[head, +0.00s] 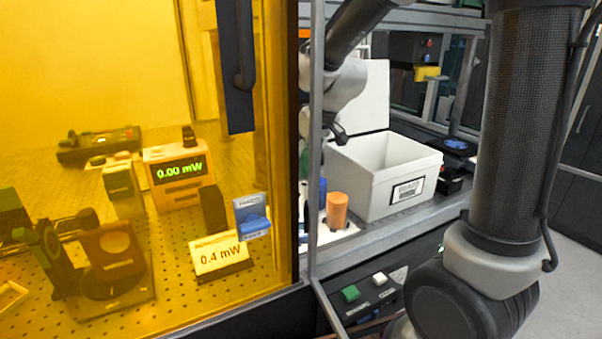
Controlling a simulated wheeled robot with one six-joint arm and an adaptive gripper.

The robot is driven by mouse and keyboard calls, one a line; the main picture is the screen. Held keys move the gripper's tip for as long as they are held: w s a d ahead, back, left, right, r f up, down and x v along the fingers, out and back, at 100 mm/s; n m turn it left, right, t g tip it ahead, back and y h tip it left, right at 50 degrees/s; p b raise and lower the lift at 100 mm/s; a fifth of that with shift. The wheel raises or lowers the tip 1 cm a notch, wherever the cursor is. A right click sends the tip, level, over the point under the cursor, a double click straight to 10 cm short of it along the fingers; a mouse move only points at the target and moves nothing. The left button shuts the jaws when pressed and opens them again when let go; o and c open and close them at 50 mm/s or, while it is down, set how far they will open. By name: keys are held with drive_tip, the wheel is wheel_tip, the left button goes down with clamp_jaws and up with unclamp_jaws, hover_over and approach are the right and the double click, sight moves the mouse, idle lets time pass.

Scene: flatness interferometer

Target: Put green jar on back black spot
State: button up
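I cannot make out a green jar for certain. A narrow blue object (323,192) stands partly behind the grey frame post, next to an orange jar-like cylinder (337,210). Both are at a white surface (342,233) left of the white box. Small dark patches show on that surface, but I cannot tell which is the back black spot. My gripper (339,133) hangs above and behind them, near the box's left rear corner. Its fingers are small and partly hidden by the post, so its opening and any held thing are unclear.
An open white box (365,185) with a raised lid stands right of the orange cylinder. A grey frame post (313,150) and a yellow-tinted enclosure (90,50) bound the left. A panel with a green button (350,293) lies below. A black device with a blue disc (456,144) stands behind right.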

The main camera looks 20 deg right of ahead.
sight(301, 167)
drive_tip(key=shift+f, duration=2.4)
drive_tip(key=shift+f, duration=0.15)
drive_tip(key=o, duration=1)
drive_tip(key=shift+o, duration=0.2)
drive_tip(key=v, duration=1.2)
drive_tip(key=s+d+m, duration=0.1)
drive_tip(key=s+d, duration=0.3)
drive_tip(key=s, duration=0.3)
drive_tip(key=s+d+m+g+h, duration=0.1)
drive_tip(key=s+d+m, duration=0.1)
drive_tip(key=s+d, duration=0.2)
drive_tip(key=s+d+m+g+h, duration=0.1)
drive_tip(key=s+d, duration=0.3)
drive_tip(key=s, duration=0.7)
drive_tip(key=shift+d+r, duration=0.25)
drive_tip(key=shift+r, duration=0.2)
